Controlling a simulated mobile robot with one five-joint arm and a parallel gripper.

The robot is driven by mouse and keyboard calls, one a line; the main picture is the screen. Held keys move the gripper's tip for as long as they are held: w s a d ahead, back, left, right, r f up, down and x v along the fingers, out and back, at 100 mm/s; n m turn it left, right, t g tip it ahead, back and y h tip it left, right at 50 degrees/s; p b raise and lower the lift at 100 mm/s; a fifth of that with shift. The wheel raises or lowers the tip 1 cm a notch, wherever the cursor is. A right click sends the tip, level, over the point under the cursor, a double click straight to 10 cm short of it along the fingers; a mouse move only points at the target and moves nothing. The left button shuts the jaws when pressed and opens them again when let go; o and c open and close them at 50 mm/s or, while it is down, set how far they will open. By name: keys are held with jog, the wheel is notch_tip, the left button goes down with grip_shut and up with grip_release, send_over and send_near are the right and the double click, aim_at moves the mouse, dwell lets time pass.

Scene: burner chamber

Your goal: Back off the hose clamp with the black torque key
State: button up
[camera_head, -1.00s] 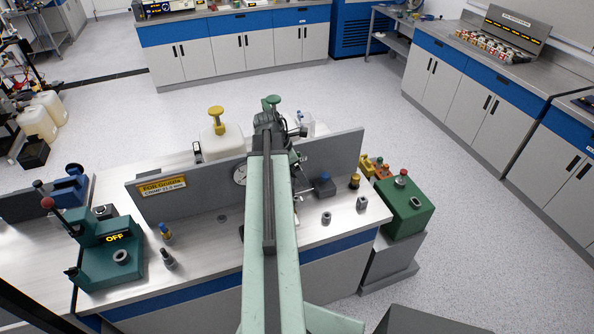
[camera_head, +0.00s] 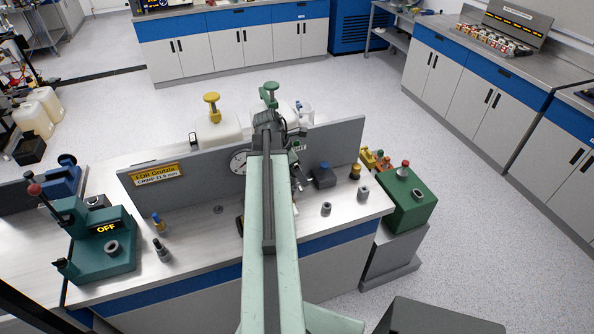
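My arm reaches away from me over the bench. My gripper (camera_head: 272,122), at its far end, is dark and small, by the grey upright panel; I cannot see whether its fingers are open or hold anything. I cannot make out a hose clamp for certain; metal fittings (camera_head: 298,177) show just right of the arm, partly hidden by it. I cannot pick out the black torque key for certain. Two small upright tools, one blue-topped (camera_head: 158,222) and one grey with a dark top (camera_head: 162,250), stand on the bench left of the arm.
A grey panel (camera_head: 215,172) with a yellow sign and a dial gauge (camera_head: 239,161) crosses the bench. A teal device reading OFF (camera_head: 100,250) stands left, a dark block with a blue knob (camera_head: 323,177) right. A green box (camera_head: 408,203) stands beyond the bench's right end.

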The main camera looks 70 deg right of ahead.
dwell(0.7)
jog(key=shift+f+b, duration=1.15)
jog(key=shift+n, duration=0.4)
jog(key=shift+n+t+h, duration=0.3)
jog(key=shift+n+t, duration=0.1)
jog(key=shift+n, duration=0.5)
jog(key=shift+w+n, duration=0.1)
jog(key=shift+n, duration=0.2)
jog(key=shift+m, duration=0.4)
jog(key=shift+r, duration=0.1)
jog(key=shift+r+p, duration=1.45)
jog(key=shift+p, duration=0.1)
